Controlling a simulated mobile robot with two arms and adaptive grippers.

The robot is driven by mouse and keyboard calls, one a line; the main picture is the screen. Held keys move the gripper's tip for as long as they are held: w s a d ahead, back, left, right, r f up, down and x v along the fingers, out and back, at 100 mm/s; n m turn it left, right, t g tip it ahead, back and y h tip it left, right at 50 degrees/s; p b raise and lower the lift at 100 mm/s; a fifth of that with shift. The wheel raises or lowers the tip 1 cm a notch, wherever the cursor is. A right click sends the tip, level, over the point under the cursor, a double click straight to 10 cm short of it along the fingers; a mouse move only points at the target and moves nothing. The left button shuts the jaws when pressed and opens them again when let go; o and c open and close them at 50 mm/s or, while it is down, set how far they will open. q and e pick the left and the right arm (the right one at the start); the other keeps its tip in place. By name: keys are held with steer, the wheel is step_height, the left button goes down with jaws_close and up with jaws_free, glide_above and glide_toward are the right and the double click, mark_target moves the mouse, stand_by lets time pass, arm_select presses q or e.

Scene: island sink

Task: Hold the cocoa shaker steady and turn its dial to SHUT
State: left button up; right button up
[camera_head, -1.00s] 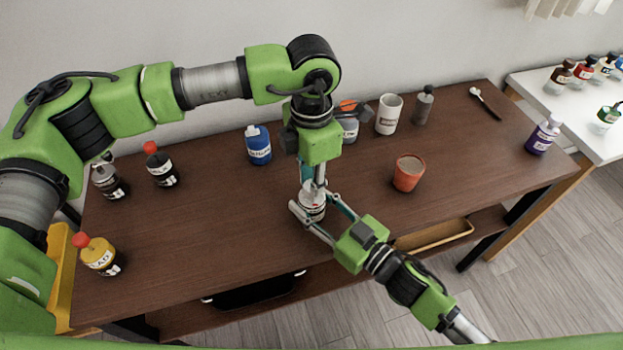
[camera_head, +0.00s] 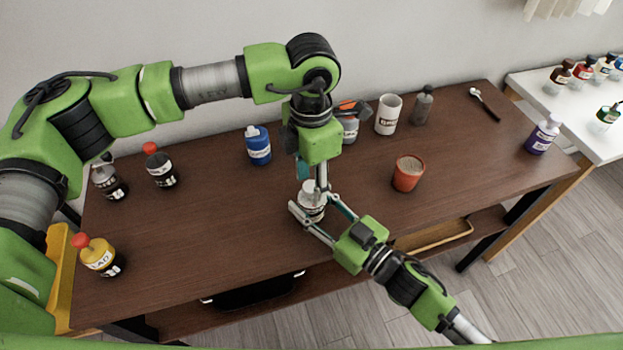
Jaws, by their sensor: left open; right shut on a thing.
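The cocoa shaker (camera_head: 311,204) looks like a small whitish container with dark marks, standing upright near the middle of the table's front half. My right gripper (camera_head: 314,214) comes in from the lower right and is shut around its body, one finger on each side. My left gripper (camera_head: 313,181) points straight down from above, over the shaker's top, with its fingers open. The dial and its marking are hidden by the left gripper or too small to read.
On the brown table (camera_head: 230,220) stand a terracotta pot (camera_head: 408,173), a white cup (camera_head: 388,114), a grey bottle (camera_head: 423,105), a blue bottle (camera_head: 258,146) and a purple bottle (camera_head: 543,135). Dark bottles and a yellow bottle (camera_head: 97,255) stand left.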

mark_target(311, 186)
arm_select(q)
step_height(311, 186, up, 12)
stand_by(0.4)
steer(key=shift+f, duration=0.1)
arm_select(e)
steer(key=o, duration=1.3)
steer(key=shift+d, duration=0.1)
